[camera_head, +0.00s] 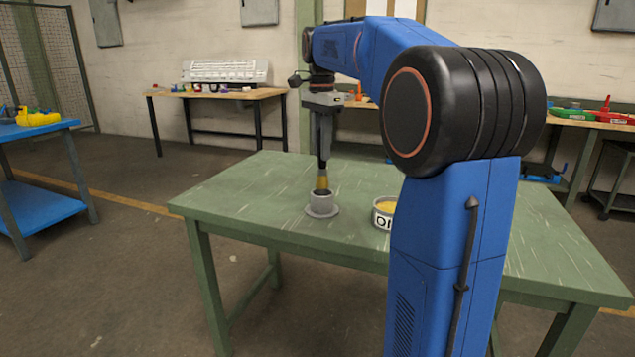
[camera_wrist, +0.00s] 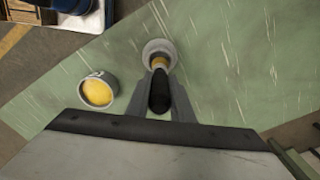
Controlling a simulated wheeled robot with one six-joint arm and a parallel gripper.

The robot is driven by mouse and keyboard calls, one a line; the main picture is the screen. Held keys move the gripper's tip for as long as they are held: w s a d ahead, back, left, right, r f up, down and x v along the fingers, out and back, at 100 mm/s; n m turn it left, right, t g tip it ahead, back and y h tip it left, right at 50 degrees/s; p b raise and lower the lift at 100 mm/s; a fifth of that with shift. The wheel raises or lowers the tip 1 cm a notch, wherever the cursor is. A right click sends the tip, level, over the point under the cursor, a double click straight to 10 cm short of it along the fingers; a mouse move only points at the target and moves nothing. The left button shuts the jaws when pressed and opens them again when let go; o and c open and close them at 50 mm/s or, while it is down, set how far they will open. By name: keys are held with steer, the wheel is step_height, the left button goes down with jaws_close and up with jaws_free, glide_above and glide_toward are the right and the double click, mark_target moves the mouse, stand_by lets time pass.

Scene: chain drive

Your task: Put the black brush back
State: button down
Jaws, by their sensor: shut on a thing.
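The black brush has a dark handle (camera_wrist: 159,92) and a yellow-brown collar (camera_head: 322,183). My gripper (camera_head: 322,160) is shut on the handle and holds the brush upright, tip down. In the wrist view, the two fingers (camera_wrist: 159,84) sit on either side of the handle. A grey round cup with a wide base flange (camera_head: 321,205) stands on the green table directly below the brush. It also shows in the wrist view (camera_wrist: 153,45). The brush's lower end is at the cup's mouth; I cannot tell how far inside it reaches.
A grey tin with yellow contents and dark lettering (camera_head: 381,221) stands right of the cup, partly hidden by my arm. The green table (camera_head: 250,190) is otherwise clear around the cup. A blue table (camera_head: 35,130) and wooden benches (camera_head: 225,95) stand farther off.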

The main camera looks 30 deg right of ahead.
mark_target(322, 168)
steer(key=shift+f, duration=3.4)
steer(key=shift+f, duration=0.15)
steer(key=c, duration=1.6)
jaws_free()
steer(key=shift+o, duration=0.2)
step_height(322, 168, up, 12)
steer(key=shift+r, duration=0.15)
steer(key=s+a+f+n+t, duration=0.1)
steer(key=s+a+f+n, duration=0.4)
steer(key=s+f, duration=0.4)
steer(key=s+a+f+n+t, duration=0.2)
steer(key=s+a+f+n, duration=0.3)
steer(key=s+f, duration=0.5)
steer(key=s+a+f+n+t, duration=0.1)
steer(key=s+a+f+n, duration=0.4)
steer(key=s+f+n, duration=0.2)
steer(key=s+f, duration=0.2)
steer(key=s, duration=0.2)
steer(key=shift+s+a+f+n+t, duration=0.15)
steer(key=shift+a+f+n+t, duration=0.15)
steer(key=shift+a+f+t, duration=0.1)
